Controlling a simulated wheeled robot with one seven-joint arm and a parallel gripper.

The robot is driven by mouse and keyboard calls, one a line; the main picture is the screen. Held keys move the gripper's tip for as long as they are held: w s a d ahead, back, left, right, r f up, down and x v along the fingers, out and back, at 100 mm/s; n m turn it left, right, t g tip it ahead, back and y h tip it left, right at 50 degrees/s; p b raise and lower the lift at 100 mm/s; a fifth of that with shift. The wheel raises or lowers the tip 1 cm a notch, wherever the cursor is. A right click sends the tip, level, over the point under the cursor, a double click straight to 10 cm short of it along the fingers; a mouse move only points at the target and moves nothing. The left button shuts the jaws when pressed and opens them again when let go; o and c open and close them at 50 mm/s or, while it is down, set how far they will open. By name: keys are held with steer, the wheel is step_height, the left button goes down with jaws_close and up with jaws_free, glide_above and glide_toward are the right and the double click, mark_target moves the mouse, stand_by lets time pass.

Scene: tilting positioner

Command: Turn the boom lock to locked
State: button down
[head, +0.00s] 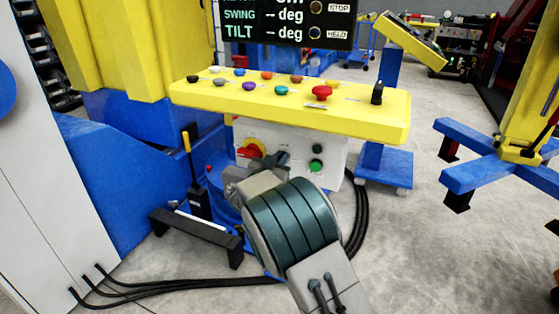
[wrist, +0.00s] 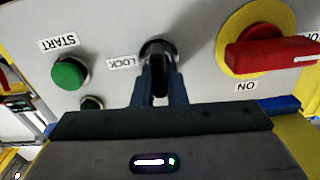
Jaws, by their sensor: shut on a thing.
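The boom lock is a black knob (wrist: 158,48) on a light grey panel (wrist: 200,20), beside a label reading LOCK, which appears upside down in the wrist view. My gripper (wrist: 158,78) is shut on the knob, with one finger on each side of it. The fingers hide part of the knob, so its exact turn cannot be read. In the head view my gripper (head: 282,158) reaches the panel front below the yellow console (head: 350,118), and my own arm and hand hide the knob there.
A red rotary switch on a yellow disc (wrist: 272,48) sits close beside the knob, and a green START button (wrist: 70,74) is on the other side. The console's red mushroom button (head: 321,92) is above.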

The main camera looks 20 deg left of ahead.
steer(key=m+b, duration=0.2)
steer(key=m, duration=0.1)
steer(key=m+b, duration=0.2)
steer(key=shift+d+f, duration=0.3)
steer(key=shift+d+f+m+b, duration=0.1)
steer(key=shift+f+m+b, duration=0.05)
steer(key=shift+m+b, duration=1.75)
steer(key=shift+d+f+m+b, duration=0.1)
steer(key=shift+f+m+b, duration=0.05)
steer(key=shift+m+b, duration=1.8)
steer(key=shift+d+f+m+b, duration=0.1)
steer(key=shift+f+m+b, duration=0.05)
steer(key=shift+m+b, duration=1.75)
steer(key=shift+m, duration=0.35)
steer(key=c, duration=1.5)
jaws_free()
steer(key=shift+s, duration=0.1)
steer(key=shift+o, duration=0.2)
steer(key=shift+r+p, duration=0.1)
steer(key=shift+p, duration=0.2)
